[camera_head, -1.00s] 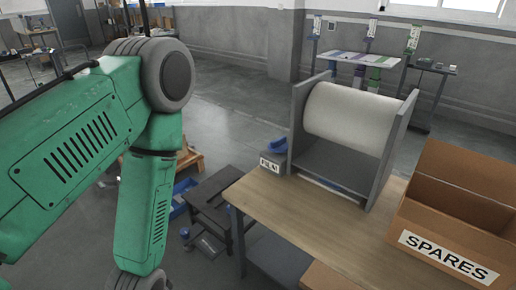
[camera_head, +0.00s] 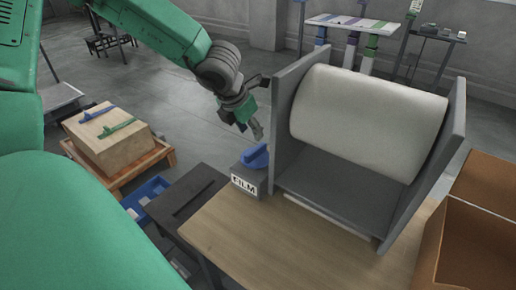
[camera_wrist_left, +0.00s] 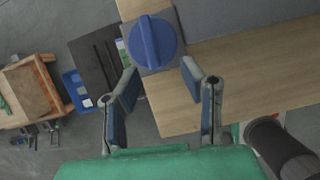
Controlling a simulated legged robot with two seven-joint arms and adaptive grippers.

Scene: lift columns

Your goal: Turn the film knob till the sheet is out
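The blue film knob (camera_head: 255,157) sits on top of a grey box labelled FILM (camera_head: 246,183), at the left end of the film dispenser. In the left wrist view the round knob (camera_wrist_left: 153,42) with its raised grip bar lies just beyond my fingertips. My left gripper (camera_head: 257,131) hangs above the knob, apart from it. Its two fingers (camera_wrist_left: 161,80) are spread open and empty. A large white film roll (camera_head: 366,122) lies between the grey side plates. A thin pale strip, maybe the sheet (camera_head: 322,216), shows at the dispenser's lower front edge. My right gripper is not in view.
The dispenser stands on a wooden table (camera_head: 225,238) with bare room in front. An open cardboard box (camera_head: 482,238) is at the right. A dark stand (camera_head: 190,197), a blue bin (camera_head: 146,193) and a wooden crate (camera_head: 108,140) are at the left.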

